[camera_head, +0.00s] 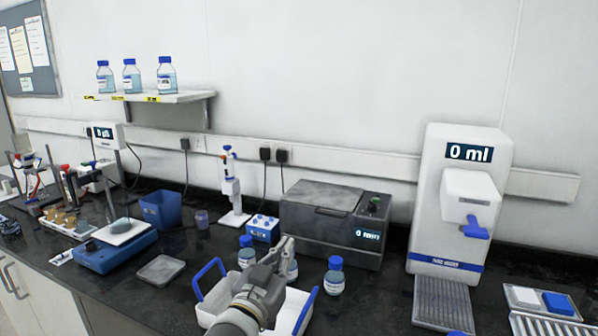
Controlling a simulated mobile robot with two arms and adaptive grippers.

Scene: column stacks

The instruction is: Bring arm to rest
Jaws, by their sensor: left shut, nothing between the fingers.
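My left gripper (284,246) is shut and empty. It is above the white tray (207,308) with blue handles, and its arm comes in from the bottom of the picture. Blue-capped bottles stand at the tray: one (246,256) is left of the gripper, and one (334,277) is right of it. Another (293,268) is partly hidden behind the fingers. I cannot tell whether the gripper touches it. My right gripper is not in view.
A grey lidded machine (330,222) stands behind the tray, and a tall white dispenser (457,200) is at the right. A blue scale (118,247) and a flat grey dish (161,270) are on the left. The wall shelf (190,97) holds three bottles.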

